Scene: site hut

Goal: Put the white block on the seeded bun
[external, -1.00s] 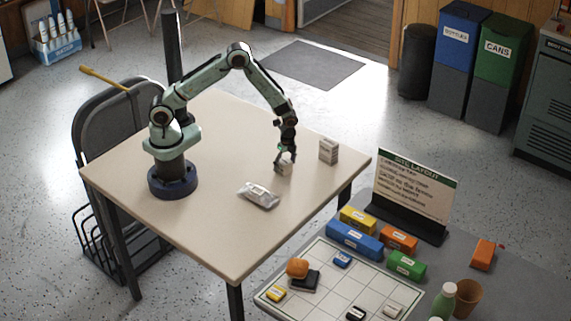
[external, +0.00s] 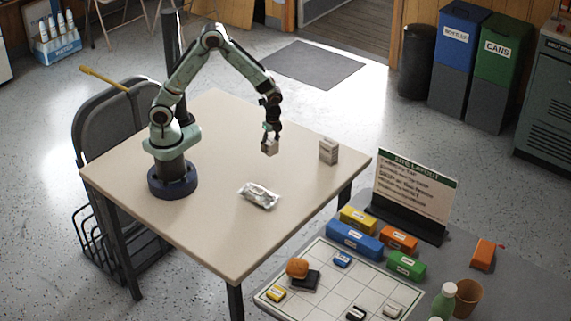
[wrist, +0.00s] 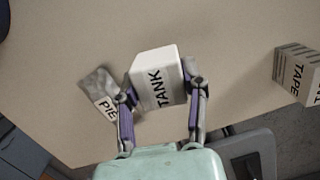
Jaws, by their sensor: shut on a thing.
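My gripper (external: 270,138) is shut on a white block (external: 270,148) and holds it above the table, apart from the top. In the wrist view the white block (wrist: 158,78) reads "TANK" and sits between the two fingers (wrist: 162,92). The bun is not in the wrist view.
On my table (external: 215,235) lie a silver packet (external: 259,196) and a striped pale block (external: 328,150) marked "TAPE". A second table carries the gridded board (external: 330,280), several coloured blocks, a sign (external: 416,188), a brown cup (external: 468,299) and a green bottle (external: 444,300).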

